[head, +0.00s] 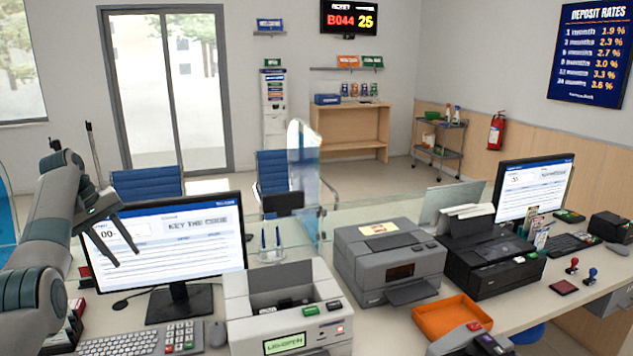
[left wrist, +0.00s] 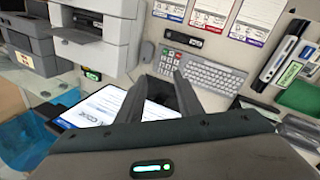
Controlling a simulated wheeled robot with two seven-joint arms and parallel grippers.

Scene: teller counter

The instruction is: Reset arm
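My left arm (head: 45,215) comes in from the left edge and is raised above the counter. My left gripper (head: 127,257) hangs with its fingers pointing down, in front of the left part of the left monitor (head: 195,262). Its two dark fingers stand apart with nothing between them. In the left wrist view the gripper (left wrist: 160,82) also shows spread, empty fingers, with the keyboard (left wrist: 212,76) and the tilted monitor screen beyond them. I cannot make out my right gripper in either view.
A keyboard (head: 120,342) and mouse (head: 216,334) lie below the monitor. A grey machine with a green display (head: 284,343), a grey printer (head: 375,262), a black printer (head: 490,262) and an orange tray (head: 450,316) crowd the counter. A glass screen (head: 303,185) stands behind.

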